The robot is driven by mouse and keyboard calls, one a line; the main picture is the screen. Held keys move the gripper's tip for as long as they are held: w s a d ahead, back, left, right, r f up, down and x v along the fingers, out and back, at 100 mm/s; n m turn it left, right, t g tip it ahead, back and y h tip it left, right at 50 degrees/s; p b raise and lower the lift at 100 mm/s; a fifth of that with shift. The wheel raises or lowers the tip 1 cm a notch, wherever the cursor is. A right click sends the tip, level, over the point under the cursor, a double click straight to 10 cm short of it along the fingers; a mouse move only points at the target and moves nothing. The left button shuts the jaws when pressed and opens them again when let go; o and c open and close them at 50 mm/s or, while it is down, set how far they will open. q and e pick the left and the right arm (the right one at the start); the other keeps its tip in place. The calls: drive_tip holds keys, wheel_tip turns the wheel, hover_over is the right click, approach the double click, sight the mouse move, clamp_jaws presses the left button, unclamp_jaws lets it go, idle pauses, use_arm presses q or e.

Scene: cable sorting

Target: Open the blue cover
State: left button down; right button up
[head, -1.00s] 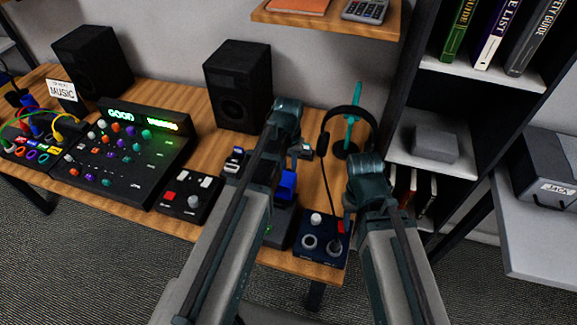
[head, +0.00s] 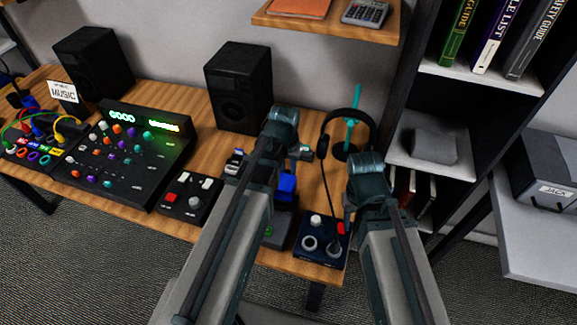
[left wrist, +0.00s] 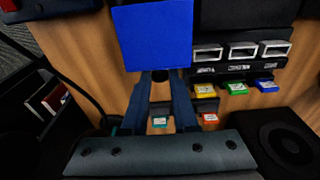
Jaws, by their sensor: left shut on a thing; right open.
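The blue cover (head: 286,188) shows as a small blue patch beside my left forearm, above a dark device (head: 277,231) near the table's front edge. In the left wrist view the blue cover (left wrist: 152,38) is a flat blue square at the top. My left gripper (left wrist: 164,76) has its fingertips at the cover's lower edge and is shut on it. In the head view my left forearm hides much of the device and the grip. My right gripper (head: 347,218) is open, near the navy knob box; its arm hides most of it.
Red, yellow, green and blue cartridges and grey slots (left wrist: 242,50) lie near the cover. A navy knob box (head: 321,247) is to the right, a headphone stand (head: 351,115) behind. A black speaker (head: 238,88) and mixer (head: 128,155) stand left. A shelf (head: 400,145) borders the right.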

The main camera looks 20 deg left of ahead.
sight(286, 174)
use_arm(q)
drive_tip(key=shift+s+r, duration=0.15)
drive_tip(key=shift+s, duration=0.15)
use_arm(e)
drive_tip(key=shift+r, duration=0.2)
use_arm(q)
drive_tip(key=c, duration=0.7)
unclamp_jaws()
drive_tip(key=shift+c, duration=0.2)
drive_tip(key=shift+r, duration=0.15)
use_arm(e)
drive_tip(key=shift+r, duration=0.15)
use_arm(q)
wheel_tip(286, 174, up, 14)
drive_tip(key=s+p, duration=0.1)
drive_tip(key=p, duration=1.2)
drive_tip(key=shift+s+f+p, duration=0.2)
drive_tip(key=shift+f+p, duration=0.05)
drive_tip(key=shift+p, duration=0.05)
use_arm(e)
wheel_tip(286, 174, up, 13)
drive_tip(key=shift+r, duration=0.2)
use_arm(q)
drive_tip(key=s+d+m+g+y, duration=0.1)
drive_tip(key=s+d+m, duration=0.2)
drive_tip(key=s+d, duration=0.7)
drive_tip(key=shift+s+d, duration=0.25)
drive_tip(key=shift+s, duration=0.4)
